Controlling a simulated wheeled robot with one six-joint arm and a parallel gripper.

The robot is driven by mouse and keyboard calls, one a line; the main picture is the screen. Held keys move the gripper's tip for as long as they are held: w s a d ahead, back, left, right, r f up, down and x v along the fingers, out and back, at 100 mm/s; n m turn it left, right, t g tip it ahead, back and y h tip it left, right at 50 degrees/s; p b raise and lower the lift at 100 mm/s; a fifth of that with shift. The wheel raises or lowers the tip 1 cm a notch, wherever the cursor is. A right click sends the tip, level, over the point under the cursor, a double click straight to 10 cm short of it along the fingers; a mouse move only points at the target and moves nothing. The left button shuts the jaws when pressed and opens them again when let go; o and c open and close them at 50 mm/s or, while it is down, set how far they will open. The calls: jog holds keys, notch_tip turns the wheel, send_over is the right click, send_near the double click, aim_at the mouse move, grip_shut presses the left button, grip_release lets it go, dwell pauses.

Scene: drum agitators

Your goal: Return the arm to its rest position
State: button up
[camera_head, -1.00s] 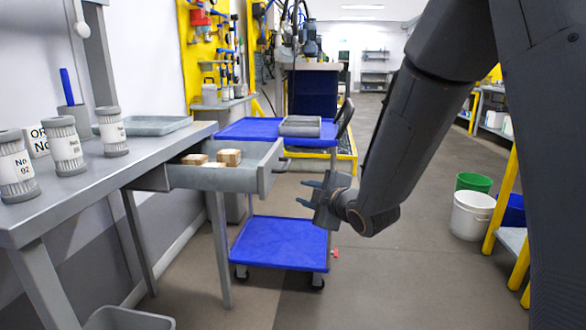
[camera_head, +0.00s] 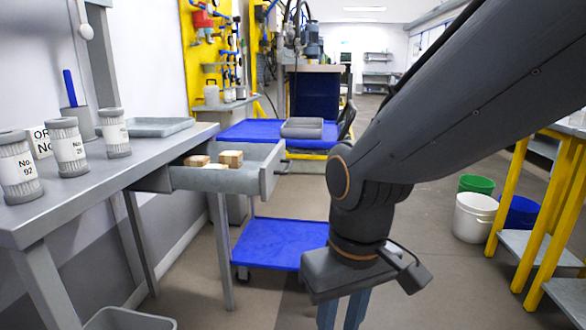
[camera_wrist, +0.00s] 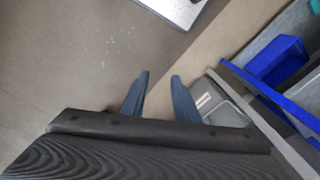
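My gripper (camera_head: 343,312) hangs from my bent arm in the head view and points down in front of the blue cart. Its fingertips are cut off by the lower edge there. In the wrist view my gripper (camera_wrist: 158,82) shows both fingers spread apart with bare floor between them. It is open and empty, touching nothing visible. My arm comes in from the upper right of the head view and bends at the elbow near the drawer's right.
An open drawer (camera_head: 225,181) with several small wooden blocks sticks out from the grey workbench (camera_head: 95,178). Filter cartridges stand on the bench. The blue cart (camera_head: 275,245) is behind my gripper. White and green buckets and a yellow-legged table (camera_head: 560,190) stand at right.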

jog(key=s+d+r+m+p, duration=0.1)
jog(key=d+r+m+p, duration=0.3)
jog(key=d+r+p, duration=0.8)
notch_tip(320, 180, up, 3)
jog(key=p, duration=1)
jog(key=shift+s+d+r+h, duration=0.15)
jog(key=shift+s+d+h, duration=0.05)
jog(key=shift+s+h, duration=0.2)
jog(key=shift+m, duration=0.3)
dwell(1.1)
